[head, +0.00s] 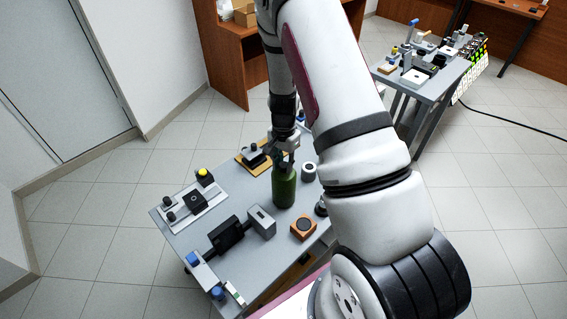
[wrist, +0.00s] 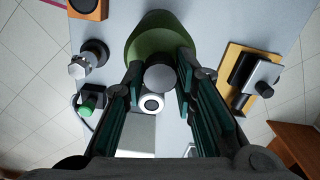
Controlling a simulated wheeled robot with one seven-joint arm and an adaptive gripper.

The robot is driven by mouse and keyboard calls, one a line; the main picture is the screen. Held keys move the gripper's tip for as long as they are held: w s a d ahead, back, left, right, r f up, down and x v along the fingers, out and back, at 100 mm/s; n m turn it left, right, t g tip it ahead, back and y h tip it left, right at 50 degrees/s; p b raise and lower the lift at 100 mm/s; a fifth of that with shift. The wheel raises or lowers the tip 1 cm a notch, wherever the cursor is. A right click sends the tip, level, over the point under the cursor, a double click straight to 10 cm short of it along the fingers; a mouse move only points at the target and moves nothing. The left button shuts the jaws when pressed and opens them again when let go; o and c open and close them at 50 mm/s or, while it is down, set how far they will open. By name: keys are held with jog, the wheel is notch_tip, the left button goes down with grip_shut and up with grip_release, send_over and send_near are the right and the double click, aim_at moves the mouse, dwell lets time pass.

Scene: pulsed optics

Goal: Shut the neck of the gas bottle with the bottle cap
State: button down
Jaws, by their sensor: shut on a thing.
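The gas bottle (head: 284,190) is a dark green bottle standing upright on the grey table. Its green shoulder also shows in the wrist view (wrist: 150,40). My gripper (head: 285,159) points down right above the bottle. In the wrist view its fingers (wrist: 160,70) are closed on the sides of the bottle cap (wrist: 160,78), a small grey round piece. The cap overlaps the near edge of the bottle's top and hides the neck. I cannot tell whether the cap touches the neck or is held just above it. In the head view the fingers hide the cap.
Close around the bottle stand a white ring-topped cylinder (head: 309,171), an orange block (head: 303,228), a grey block (head: 262,222) and a yellow board with a black device (head: 253,158). A yellow-topped button box (head: 204,176) stands left. A second table (head: 433,88) is at the back right.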

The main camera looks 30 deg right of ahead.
jog(key=m+b, duration=0.1)
jog(key=m, duration=0.3)
jog(key=shift+m, duration=0.3)
jog(key=m, duration=0.3)
jog(key=shift+w, duration=0.1)
jog(key=shift+m, duration=0.9)
jog(key=m+b, duration=0.1)
jog(key=m, duration=0.3)
jog(key=shift+m, duration=0.4)
jog(key=c, duration=1.2)
grip_release()
